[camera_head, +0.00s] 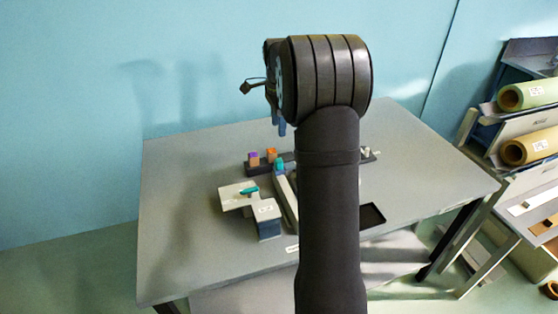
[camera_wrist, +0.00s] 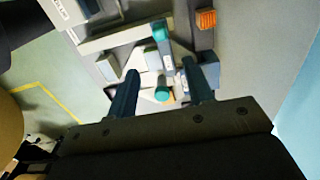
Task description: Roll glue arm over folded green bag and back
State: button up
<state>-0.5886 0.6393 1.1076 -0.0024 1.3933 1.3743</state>
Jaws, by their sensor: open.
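A pale bar (camera_head: 287,200) with a teal knob (camera_head: 280,165) at its far end lies on the table and looks like the glue arm. In the wrist view a pale bar (camera_wrist: 168,62) has teal pieces at both ends. Left of the bar, a small teal piece (camera_head: 249,191) lies on a pale plate (camera_head: 232,201); I cannot tell whether it is the folded green bag. My gripper (camera_head: 279,127) is above the table near the knob. In the wrist view, its two teal fingers (camera_wrist: 160,90) are apart, with nothing clearly held between them. My arm hides part of the setup.
A grey-blue block (camera_head: 268,228) with a labelled top stands beside the plate. Purple (camera_head: 254,159) and orange (camera_head: 271,155) blocks stand on a dark rail behind. A black tray (camera_head: 372,215) lies right of my arm. The grey table (camera_head: 430,165) is clear at right. Shelves hold paper rolls (camera_head: 527,95).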

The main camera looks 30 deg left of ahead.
aim_at(279, 160)
notch_tip(279, 160, down, 15)
jog(key=shift+f, duration=0.1)
jog(key=shift+c, duration=0.5)
grip_shut()
